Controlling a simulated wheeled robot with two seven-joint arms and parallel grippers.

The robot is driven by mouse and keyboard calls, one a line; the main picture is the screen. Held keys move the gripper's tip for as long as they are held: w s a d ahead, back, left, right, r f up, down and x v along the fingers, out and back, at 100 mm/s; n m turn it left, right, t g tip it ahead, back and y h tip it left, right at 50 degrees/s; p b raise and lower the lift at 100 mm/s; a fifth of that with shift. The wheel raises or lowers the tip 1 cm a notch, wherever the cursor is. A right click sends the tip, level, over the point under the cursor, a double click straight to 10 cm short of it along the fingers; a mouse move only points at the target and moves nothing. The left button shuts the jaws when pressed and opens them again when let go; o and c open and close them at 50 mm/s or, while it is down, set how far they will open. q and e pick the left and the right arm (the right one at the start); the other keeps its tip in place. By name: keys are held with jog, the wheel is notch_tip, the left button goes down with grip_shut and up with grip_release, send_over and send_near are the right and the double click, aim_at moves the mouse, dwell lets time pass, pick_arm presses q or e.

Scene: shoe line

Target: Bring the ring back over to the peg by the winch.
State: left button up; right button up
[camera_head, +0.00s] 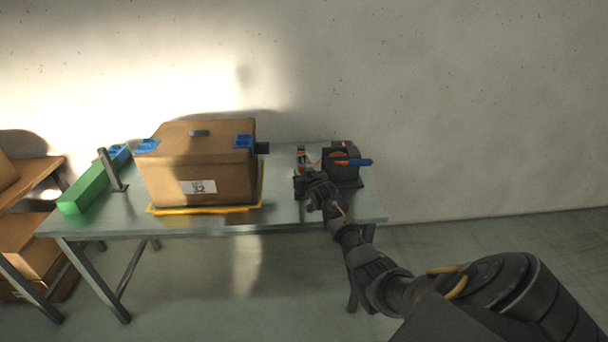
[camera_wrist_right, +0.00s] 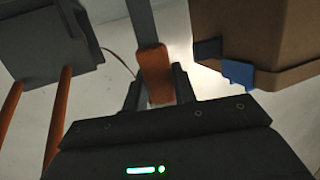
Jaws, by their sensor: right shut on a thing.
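The winch (camera_head: 342,162) is a dark block with a blue-tipped handle at the right end of the table. It also shows at the upper left of the right wrist view (camera_wrist_right: 45,40). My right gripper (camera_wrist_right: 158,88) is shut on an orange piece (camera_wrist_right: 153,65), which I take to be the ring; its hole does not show. A grey upright bar (camera_wrist_right: 142,18), perhaps the peg, lines up with it; I cannot tell whether the ring is around it. A thin cord (camera_wrist_right: 120,62) runs between winch and orange piece. In the head view my right gripper (camera_head: 300,180) is just left of the winch.
A cardboard box (camera_head: 200,180) with blue corner pieces stands on a yellow-edged base at mid-table. Left of it are a grey post (camera_head: 111,170) and a long green block (camera_head: 90,190). The table's front right (camera_head: 290,217) is mostly bare. A wall is close behind.

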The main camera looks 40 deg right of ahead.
jog(key=o, duration=1)
jog(key=shift+o, duration=0.4)
jog(key=shift+d, duration=0.1)
jog(key=v, duration=1)
jog(key=shift+s, duration=0.35)
